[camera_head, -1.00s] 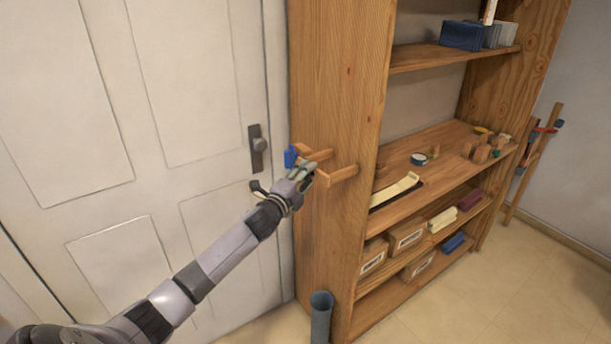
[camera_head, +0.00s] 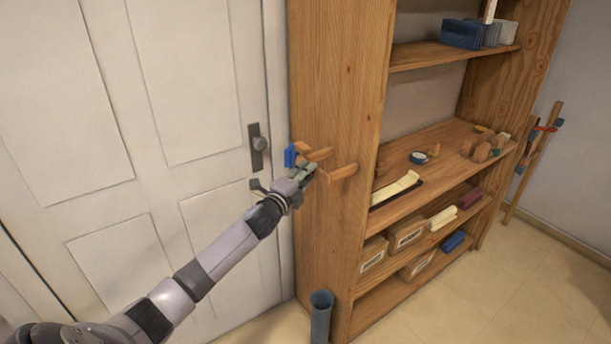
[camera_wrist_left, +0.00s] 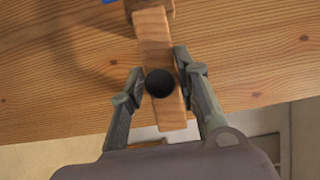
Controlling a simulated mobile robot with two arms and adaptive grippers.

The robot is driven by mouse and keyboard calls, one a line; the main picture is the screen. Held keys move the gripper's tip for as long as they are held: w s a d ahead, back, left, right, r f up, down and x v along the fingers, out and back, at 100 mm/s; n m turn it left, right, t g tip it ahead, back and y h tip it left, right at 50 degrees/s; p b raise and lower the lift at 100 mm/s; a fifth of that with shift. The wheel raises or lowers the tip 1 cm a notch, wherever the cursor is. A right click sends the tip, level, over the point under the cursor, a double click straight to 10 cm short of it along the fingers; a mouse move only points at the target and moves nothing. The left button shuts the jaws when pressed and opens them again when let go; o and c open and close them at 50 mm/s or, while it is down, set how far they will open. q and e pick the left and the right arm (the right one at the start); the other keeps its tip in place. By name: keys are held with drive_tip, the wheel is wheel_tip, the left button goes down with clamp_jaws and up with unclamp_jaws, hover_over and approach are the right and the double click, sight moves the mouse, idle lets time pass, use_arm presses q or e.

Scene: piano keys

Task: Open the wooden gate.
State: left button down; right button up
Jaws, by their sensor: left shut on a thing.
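The wooden gate is a narrow light-brown bar with a round black knob, seen in the left wrist view (camera_wrist_left: 153,45). It is mounted at the side panel of the wooden shelf. My left gripper (camera_head: 308,172) has its fingers on either side of this bar and is shut on it; the knob lies between the fingers in the wrist view. In the head view the fingers partly hide the bar. Other short wooden bars (camera_head: 343,173) stick out from the panel there, and a blue piece (camera_head: 290,155) sits at their left. My right gripper is not in view.
The shelf side panel (camera_head: 328,95) stands close behind the gripper. A white door (camera_head: 170,90) with a dark handle plate (camera_head: 257,147) is at the left. A grey-blue tube (camera_head: 320,318) stands on the floor below. Floor is clear at the lower right.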

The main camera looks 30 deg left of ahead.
use_arm(q)
drive_tip(key=shift+f, duration=0.15)
drive_tip(key=s+d+n+g+y+b, duration=0.2)
drive_tip(key=d+n+g+y+b, duration=0.1)
drive_tip(key=n+g+y+b, duration=0.5)
drive_tip(key=s+d+n+g+y+b, duration=0.2)
drive_tip(key=d+n+g+y+b, duration=0.2)
drive_tip(key=n+g+y+b, duration=0.4)
drive_tip(key=shift+s+d+n+g+y+b, duration=0.3)
drive_tip(key=shift+g+b, duration=0.5)
drive_tip(key=shift+b, duration=0.95)
drive_tip(key=shift+s+n, duration=0.1)
drive_tip(key=shift+n, duration=0.2)
drive_tip(key=c, duration=1.4)
unclamp_jaws()
drive_tip(key=shift+a, duration=0.1)
